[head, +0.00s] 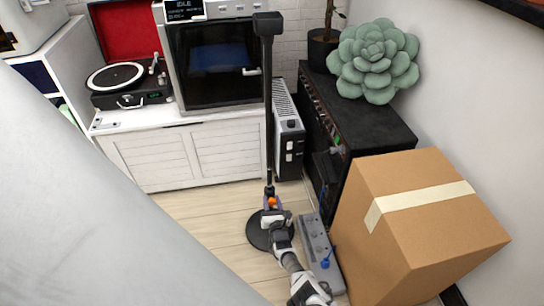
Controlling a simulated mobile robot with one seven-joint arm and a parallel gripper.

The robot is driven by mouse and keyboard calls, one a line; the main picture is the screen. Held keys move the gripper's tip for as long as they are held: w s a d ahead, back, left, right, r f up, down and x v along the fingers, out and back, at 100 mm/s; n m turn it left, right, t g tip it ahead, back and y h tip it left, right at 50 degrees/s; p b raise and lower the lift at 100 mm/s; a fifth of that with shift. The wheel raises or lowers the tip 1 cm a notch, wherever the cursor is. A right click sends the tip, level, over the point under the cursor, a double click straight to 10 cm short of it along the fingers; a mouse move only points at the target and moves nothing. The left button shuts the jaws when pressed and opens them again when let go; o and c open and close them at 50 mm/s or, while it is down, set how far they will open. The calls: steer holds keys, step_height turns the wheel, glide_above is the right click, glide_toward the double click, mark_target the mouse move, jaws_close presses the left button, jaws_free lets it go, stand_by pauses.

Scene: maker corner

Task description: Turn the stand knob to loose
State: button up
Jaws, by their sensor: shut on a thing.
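The stand is a thin black pole (269,110) with a dark block at its top and a round black base (257,236) on the floor. It stands upright in the middle of the head view. A small orange knob (271,202) shows low on the pole. My gripper (271,204) is at the knob, shut on it, with my arm reaching up from the bottom of the picture. The fingers partly cover the knob, and its turn position and any markings are too small to read.
A grey power strip (318,250) lies just right of the base. A taped cardboard box (420,215) and a black amplifier (365,125) with a succulent-shaped cushion (375,60) stand to the right. A white cabinet (185,155) and radiator (288,135) are behind. Floor is free left of the base.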

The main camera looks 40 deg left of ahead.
steer(key=n, duration=0.4)
stand_by(0.3)
steer(key=o, duration=1)
